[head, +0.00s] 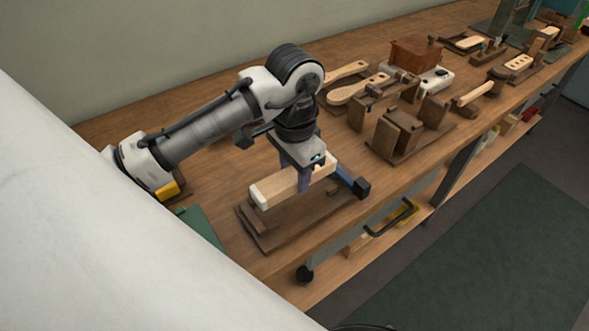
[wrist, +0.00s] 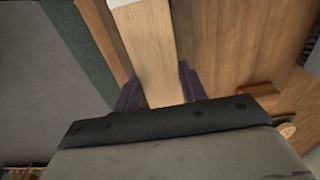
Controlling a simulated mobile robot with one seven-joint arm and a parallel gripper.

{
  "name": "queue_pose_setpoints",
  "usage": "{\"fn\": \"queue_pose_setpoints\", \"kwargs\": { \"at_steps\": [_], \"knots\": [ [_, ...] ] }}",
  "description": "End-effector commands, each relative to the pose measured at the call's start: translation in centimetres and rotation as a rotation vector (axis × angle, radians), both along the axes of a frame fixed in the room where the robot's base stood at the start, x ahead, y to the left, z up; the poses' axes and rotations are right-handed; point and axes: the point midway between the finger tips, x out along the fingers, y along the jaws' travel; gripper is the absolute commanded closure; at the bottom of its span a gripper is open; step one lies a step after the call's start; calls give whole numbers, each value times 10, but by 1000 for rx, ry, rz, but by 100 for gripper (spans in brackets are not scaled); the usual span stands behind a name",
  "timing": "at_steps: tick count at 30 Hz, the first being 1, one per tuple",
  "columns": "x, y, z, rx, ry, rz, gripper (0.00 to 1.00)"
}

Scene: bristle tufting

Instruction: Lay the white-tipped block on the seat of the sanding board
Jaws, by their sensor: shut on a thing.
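The white-tipped block (head: 288,186) is a pale wooden bar with a white end towards the left. My gripper (head: 298,180) is shut on it, gripping it across the sides. The block is over the dark brown sanding board (head: 272,240), lengthwise along it. I cannot tell whether it touches the seat, which is mostly hidden beneath the block.
Wooden brushes (head: 358,89), a brown block fixture (head: 397,135) and a reddish-brown box (head: 416,52) stand farther right along the bench (head: 225,170). A green mat (head: 200,228) lies left of the board. The bench's front edge is close to the board.

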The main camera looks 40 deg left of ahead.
Motion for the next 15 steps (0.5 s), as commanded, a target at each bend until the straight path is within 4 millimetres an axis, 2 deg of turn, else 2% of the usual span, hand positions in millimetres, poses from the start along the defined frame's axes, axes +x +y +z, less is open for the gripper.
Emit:
{"fn": "queue_pose_setpoints", "kwargs": {
  "at_steps": [15],
  "knots": [
    [0,0,-18,-1,1,0,85]
  ]
}}
